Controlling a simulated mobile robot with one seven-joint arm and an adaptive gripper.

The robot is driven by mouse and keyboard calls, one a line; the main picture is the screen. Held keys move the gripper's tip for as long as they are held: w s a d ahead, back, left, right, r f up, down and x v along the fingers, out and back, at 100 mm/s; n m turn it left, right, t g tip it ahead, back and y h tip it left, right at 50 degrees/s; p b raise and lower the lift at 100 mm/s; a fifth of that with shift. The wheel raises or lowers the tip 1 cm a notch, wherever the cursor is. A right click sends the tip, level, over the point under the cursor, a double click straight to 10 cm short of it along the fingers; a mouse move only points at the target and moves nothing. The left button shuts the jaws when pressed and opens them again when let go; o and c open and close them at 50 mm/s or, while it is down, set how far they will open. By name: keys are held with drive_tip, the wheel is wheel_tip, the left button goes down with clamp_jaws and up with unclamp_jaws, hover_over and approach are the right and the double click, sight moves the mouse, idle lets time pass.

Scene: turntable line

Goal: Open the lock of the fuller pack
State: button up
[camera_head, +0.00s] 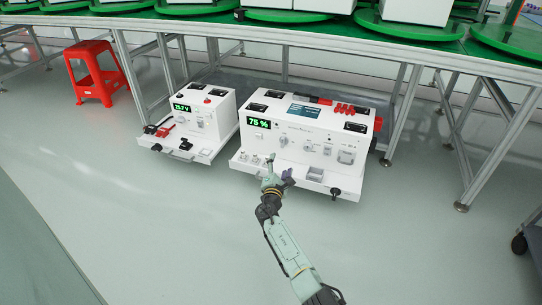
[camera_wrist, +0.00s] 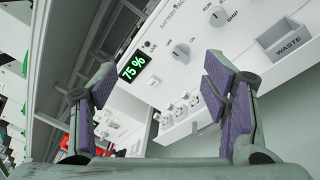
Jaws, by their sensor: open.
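Two white packs stand on the floor. The larger right pack (camera_head: 308,137) has a green display (camera_head: 259,123) reading 75 %, also clear in the wrist view (camera_wrist: 135,68). The smaller left pack (camera_head: 203,122) has a display (camera_head: 182,108) whose small figures seem to end in V. Which part is the lock I cannot tell. The right pack's front carries rotary knobs, one knob (camera_wrist: 180,51) near the display, and several small fittings (camera_wrist: 180,105) lower down. My gripper (camera_head: 278,170) is open and empty in front of the right pack's lower left front, apparently apart from it.
A green-topped line with metal legs (camera_head: 398,115) runs behind and above the packs. A red stool (camera_head: 92,70) stands at the back left. A grey waste drawer (camera_wrist: 283,37) is on the right pack's front. The floor in front is clear.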

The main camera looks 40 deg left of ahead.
drive_tip(key=shift+m+y, duration=0.5)
drive_tip(key=shift+s+a+r+p, duration=0.1)
drive_tip(key=shift+s+a+r, duration=0.2)
drive_tip(key=shift+a+r, duration=0.3)
drive_tip(key=shift+s+a+r+p, duration=0.15)
drive_tip(key=shift+s+a+r, duration=0.15)
drive_tip(key=shift+r, duration=0.5)
drive_tip(key=shift+s+a+r+p, duration=0.1)
drive_tip(key=shift+s+a+r, duration=0.15)
drive_tip(key=shift+a+r, duration=0.4)
drive_tip(key=shift+d, duration=0.1)
